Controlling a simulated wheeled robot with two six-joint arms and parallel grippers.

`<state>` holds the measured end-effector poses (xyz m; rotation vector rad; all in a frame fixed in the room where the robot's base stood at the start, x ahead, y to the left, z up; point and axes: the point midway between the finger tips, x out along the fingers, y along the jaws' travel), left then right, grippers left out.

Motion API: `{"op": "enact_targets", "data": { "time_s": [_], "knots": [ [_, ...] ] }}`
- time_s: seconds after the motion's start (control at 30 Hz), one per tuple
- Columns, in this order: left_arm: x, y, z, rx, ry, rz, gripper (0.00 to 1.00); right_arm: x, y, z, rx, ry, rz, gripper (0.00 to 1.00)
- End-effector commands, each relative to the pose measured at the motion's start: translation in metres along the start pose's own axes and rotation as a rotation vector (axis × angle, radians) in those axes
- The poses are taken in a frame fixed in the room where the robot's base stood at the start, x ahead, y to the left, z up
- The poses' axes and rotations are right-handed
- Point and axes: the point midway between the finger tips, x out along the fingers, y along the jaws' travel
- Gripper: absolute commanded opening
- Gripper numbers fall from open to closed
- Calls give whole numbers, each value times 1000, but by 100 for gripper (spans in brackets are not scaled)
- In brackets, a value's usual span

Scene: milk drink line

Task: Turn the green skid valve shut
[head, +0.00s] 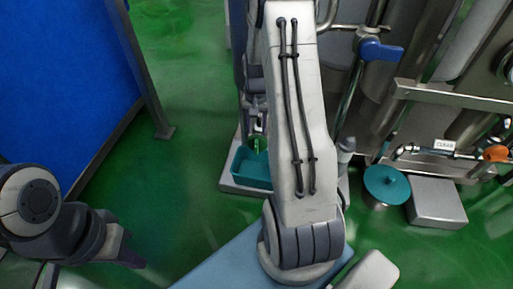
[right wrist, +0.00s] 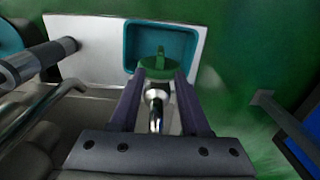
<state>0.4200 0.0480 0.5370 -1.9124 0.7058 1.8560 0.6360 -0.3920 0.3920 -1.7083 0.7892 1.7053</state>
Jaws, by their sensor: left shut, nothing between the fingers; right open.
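The green skid valve (right wrist: 160,70) is in the upper middle of the right wrist view, with a raised tab on top and a chrome pipe (right wrist: 156,100) below. In the head view a small part of the green valve (head: 258,143) shows just left of my right arm. My right gripper (right wrist: 162,76) is open, its fingers on either side of the valve; I cannot tell whether they touch it. In the head view my right arm hides most of that gripper. My left gripper (head: 130,256) is shut and empty at the lower left, far from the valve.
A teal tray (head: 250,170) sits on a pale base by the valve. Steel pipework with a blue handle (head: 380,50) and an orange handle (head: 496,153) stands right. A teal-lidded pot (head: 387,184) and a grey box (head: 437,203) are below. A blue panel (head: 60,90) stands left; green floor between is clear.

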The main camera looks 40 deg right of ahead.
Motion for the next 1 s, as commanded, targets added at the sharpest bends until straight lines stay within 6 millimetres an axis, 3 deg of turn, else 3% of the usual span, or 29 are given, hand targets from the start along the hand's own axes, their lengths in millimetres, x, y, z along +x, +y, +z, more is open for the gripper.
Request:
{"op": "enact_targets", "data": {
  "time_s": [0.03, 0.2, 0.4, 0.77, 0.9, 1.0],
  "knots": [
    [10, -1, 0, 0, 0, 0, 0, 14, 0, 1, -1, -4, 1, 46],
    [31, -2, 2, 0, 0, 0, 0, 48, 0, 1, -1, -4, 1, 46],
    [51, -4, 3, 0, 0, 0, 0, 80, 0, 1, -2, -3, 1, 46],
    [53, -4, 3, 0, 0, 0, 0, 85, -1, 1, -2, -1, 0, 46],
    [53, -4, 3, 0, 0, 0, 0, 85, 0, 1, -2, -1, 0, 0],
    [53, -4, 3, 0, 0, 0, 0, 85, -1, 1, -2, -1, 0, 0]
  ]
}}
